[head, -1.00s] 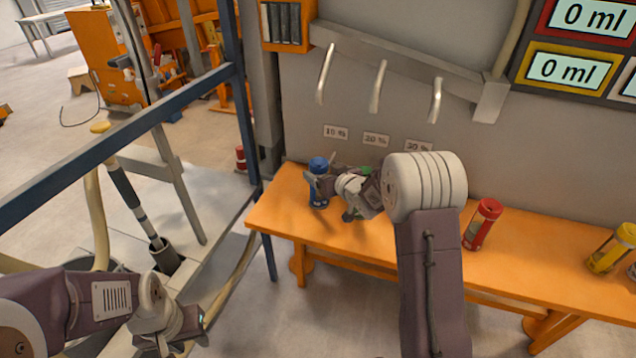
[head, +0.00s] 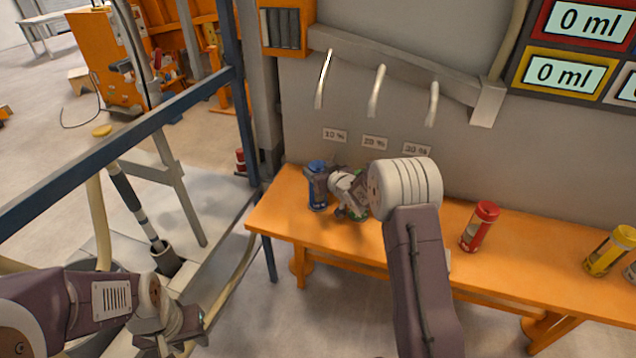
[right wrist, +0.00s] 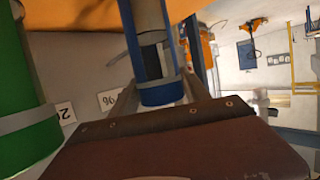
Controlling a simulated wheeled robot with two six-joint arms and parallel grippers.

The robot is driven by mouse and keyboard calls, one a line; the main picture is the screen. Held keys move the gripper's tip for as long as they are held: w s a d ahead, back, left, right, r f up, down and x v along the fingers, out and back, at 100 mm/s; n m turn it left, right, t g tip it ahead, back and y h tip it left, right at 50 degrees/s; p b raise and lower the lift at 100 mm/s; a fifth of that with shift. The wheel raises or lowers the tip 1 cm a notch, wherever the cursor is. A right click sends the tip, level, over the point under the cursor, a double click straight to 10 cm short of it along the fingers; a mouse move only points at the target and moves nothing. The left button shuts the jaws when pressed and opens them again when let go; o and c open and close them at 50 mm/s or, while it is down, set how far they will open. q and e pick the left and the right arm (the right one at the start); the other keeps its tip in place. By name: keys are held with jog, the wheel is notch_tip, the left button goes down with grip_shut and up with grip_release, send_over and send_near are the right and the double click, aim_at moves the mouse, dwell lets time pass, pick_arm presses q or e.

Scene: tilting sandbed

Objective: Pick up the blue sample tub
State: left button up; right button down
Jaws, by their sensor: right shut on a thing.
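The blue sample tub (head: 316,192) stands upright at the left end of the orange bench in the head view. Its clear body with blue bands (right wrist: 150,45) fills the upper middle of the right wrist view. My right gripper (head: 324,181) is shut on the tub from its right side, with one finger on either side of it. I cannot tell whether the tub's base still touches the bench. My left gripper (head: 190,330) hangs low at the lower left, far from the bench; its fingers are too unclear to judge.
A green tub (right wrist: 22,90) is close beside the right gripper, mostly hidden by my arm in the head view. A red tub (head: 480,227) and a yellow tub (head: 610,251) stand further right on the bench (head: 530,265). A blue frame post (head: 240,110) rises left of it.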

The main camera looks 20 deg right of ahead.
jog(key=shift+s+a+r+b, duration=0.25)
jog(key=shift+s+r+b, duration=0.1)
notch_tip(320, 180, up, 7)
jog(key=shift+f+p, duration=0.1)
jog(key=shift+p, duration=0.4)
jog(key=s+a+b, duration=0.7)
jog(key=s+a, duration=0.3)
jog(key=s, duration=0.6)
jog(key=shift+a+f+b, duration=0.25)
jog(key=shift+a+b, duration=0.1)
